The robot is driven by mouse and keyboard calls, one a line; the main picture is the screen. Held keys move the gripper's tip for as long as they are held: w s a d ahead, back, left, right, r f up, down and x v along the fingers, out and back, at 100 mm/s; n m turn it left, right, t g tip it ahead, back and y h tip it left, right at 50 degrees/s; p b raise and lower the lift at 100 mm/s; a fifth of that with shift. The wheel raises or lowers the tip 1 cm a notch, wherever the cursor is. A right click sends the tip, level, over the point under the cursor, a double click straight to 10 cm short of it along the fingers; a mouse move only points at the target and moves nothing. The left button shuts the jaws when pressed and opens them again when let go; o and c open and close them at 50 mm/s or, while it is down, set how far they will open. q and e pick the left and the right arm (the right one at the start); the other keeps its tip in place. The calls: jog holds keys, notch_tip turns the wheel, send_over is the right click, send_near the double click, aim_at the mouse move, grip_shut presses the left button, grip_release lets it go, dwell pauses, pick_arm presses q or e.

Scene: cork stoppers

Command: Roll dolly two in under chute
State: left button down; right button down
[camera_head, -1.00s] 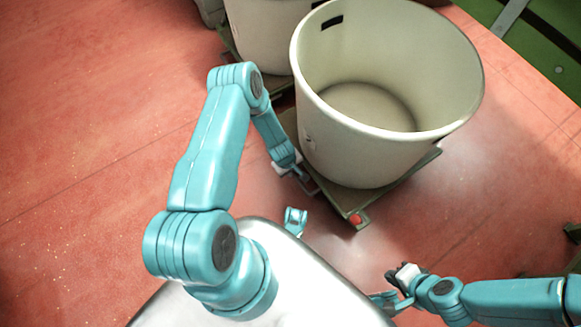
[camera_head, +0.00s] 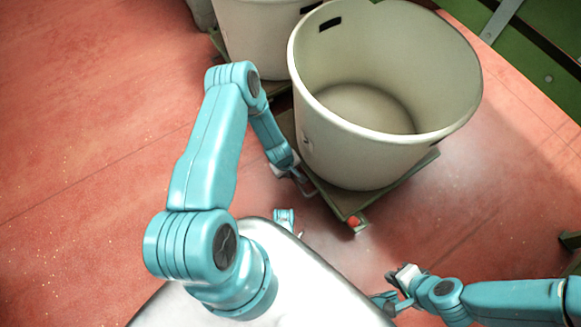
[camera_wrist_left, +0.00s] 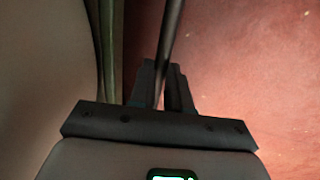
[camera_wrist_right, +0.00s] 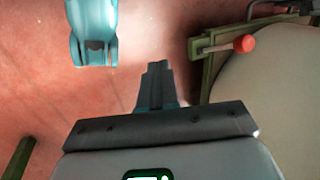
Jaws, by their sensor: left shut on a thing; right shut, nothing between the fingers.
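A large cream bin (camera_head: 390,150) stands on a green wheeled dolly (camera_head: 342,204) just ahead of me; I see no number on it. The dolly has a red knob (camera_head: 353,222) at its near corner. My left gripper (camera_head: 300,178) is at the dolly's near left side. In the left wrist view its fingers (camera_wrist_left: 160,85) are shut on a thin dark bar (camera_wrist_left: 171,35), the dolly's handle. My right gripper (camera_head: 396,290) is shut and empty, apart from the dolly. The right wrist view also shows the red knob (camera_wrist_right: 244,44). I cannot make out the chute.
A second cream bin (camera_head: 258,40) stands on another dolly, close behind and left. A green surface with a grey strip (camera_head: 502,18) lies at the upper right. A green piece (camera_head: 570,240) shows at the right edge. Red floor is open to the left and right.

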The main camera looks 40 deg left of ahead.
pick_arm(q)
jog(key=c, duration=1.1)
grip_release()
jog(key=shift+w, duration=0.35)
jog(key=shift+s, duration=0.1)
pick_arm(e)
jog(key=shift+s, duration=0.1)
pick_arm(q)
jog(key=s+r+p, duration=0.3)
jog(key=r+p, duration=0.4)
jog(key=r, duration=0.9)
jog(key=shift+a, duration=0.4)
pick_arm(e)
notch_tip(320, 180, up, 6)
jog(key=s+a, duration=0.1)
jog(key=shift+s+a+n+g, duration=0.2)
jog(key=shift+n+g, duration=0.1)
jog(key=shift+r, duration=0.1)
